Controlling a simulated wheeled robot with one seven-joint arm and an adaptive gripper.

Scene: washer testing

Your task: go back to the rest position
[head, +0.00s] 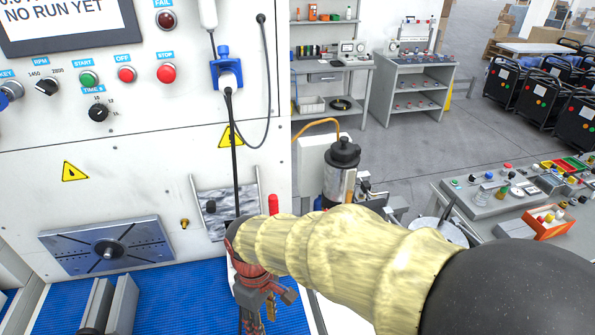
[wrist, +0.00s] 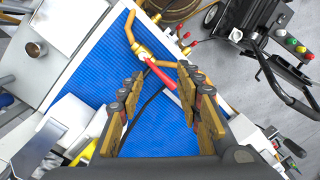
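My gripper (wrist: 160,88) shows in the wrist view with its two wooden-looking finger pads spread wide apart and nothing gripped between them. Below and beyond the gap lie a blue mat (wrist: 88,75) and a brass fitting with a red handle (wrist: 160,74), apart from the fingers. In the head view my gripper (head: 268,300) hangs low over the blue mat (head: 180,300), in front of the test panel, partly hidden by my own yellowish arm. The fingertips are too small to judge there.
The test panel with a red STOP button (head: 166,73) and a blue clamp (head: 228,68) stands at left. A metal plate (head: 106,246) is mounted low on it. A black-topped cylinder (head: 343,165) stands just behind my arm. Open floor (head: 400,145) lies beyond, with a bench (head: 500,200) at right.

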